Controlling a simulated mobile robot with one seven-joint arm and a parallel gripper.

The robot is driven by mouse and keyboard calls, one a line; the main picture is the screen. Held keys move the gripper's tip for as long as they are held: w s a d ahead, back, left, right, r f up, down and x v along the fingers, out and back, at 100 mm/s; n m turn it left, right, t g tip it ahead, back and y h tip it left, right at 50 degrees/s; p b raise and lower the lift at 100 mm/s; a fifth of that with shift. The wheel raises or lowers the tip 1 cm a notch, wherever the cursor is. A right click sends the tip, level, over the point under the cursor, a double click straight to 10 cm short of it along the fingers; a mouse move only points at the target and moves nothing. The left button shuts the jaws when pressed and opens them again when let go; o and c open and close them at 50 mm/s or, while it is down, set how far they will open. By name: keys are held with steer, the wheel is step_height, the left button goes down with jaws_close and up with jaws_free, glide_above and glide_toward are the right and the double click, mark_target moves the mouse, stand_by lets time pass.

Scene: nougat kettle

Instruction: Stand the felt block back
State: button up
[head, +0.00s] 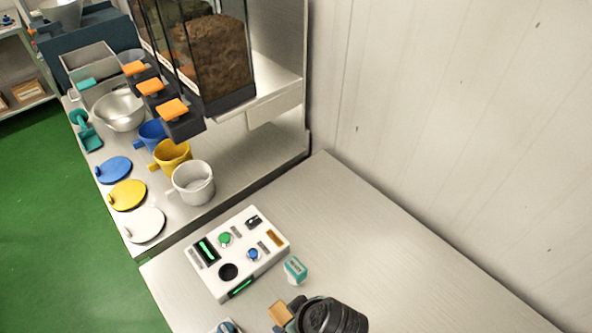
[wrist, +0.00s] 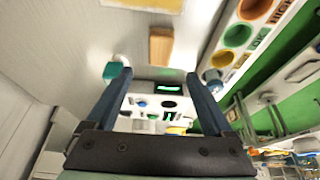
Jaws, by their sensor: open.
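A tan-orange block (head: 280,313), which may be the felt block, is on the steel bench (head: 360,240) at the lower middle of the head view. In the wrist view this block (wrist: 160,45) shows just beyond my fingertips, roughly between their lines. I cannot tell whether it touches the fingers. In the head view my dark wrist hides part of the bench beside the tan block.
A white control box (head: 239,253) with buttons and green displays is left of the blocks. Another white item with a blue knob (head: 227,327) is cut off below. Cups, lids and a bowl (head: 119,110) stand on the far counter. The bench to the right is clear.

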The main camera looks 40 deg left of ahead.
steer(key=shift+d+r, duration=0.25)
steer(key=shift+r, duration=0.3)
steer(key=w+d+r+m+t, duration=0.35)
steer(key=w+r+t, duration=0.25)
steer(key=w+r, duration=0.7)
steer(key=w+d+r+m+t, duration=0.3)
steer(key=w+r+t, duration=0.5)
steer(key=r, duration=0.9)
steer(key=s+d+r+m+t+h, duration=0.1)
steer(key=d+r+m+t, duration=0.25)
steer(key=r, duration=0.85)
steer(key=d+r+m+t+h, duration=0.1)
steer(key=d+r+m+t, duration=0.2)
steer(key=r, duration=0.9)
steer(key=s+d+r+m+t+h, duration=0.3)
steer(key=s+r+t, duration=0.3)
steer(key=s+r, duration=0.4)
step_height(320, 180, up, 3)
steer(key=shift+d+r+m, duration=0.1)
steer(key=shift+d+m, duration=0.15)
steer(key=shift+m, duration=0.35)
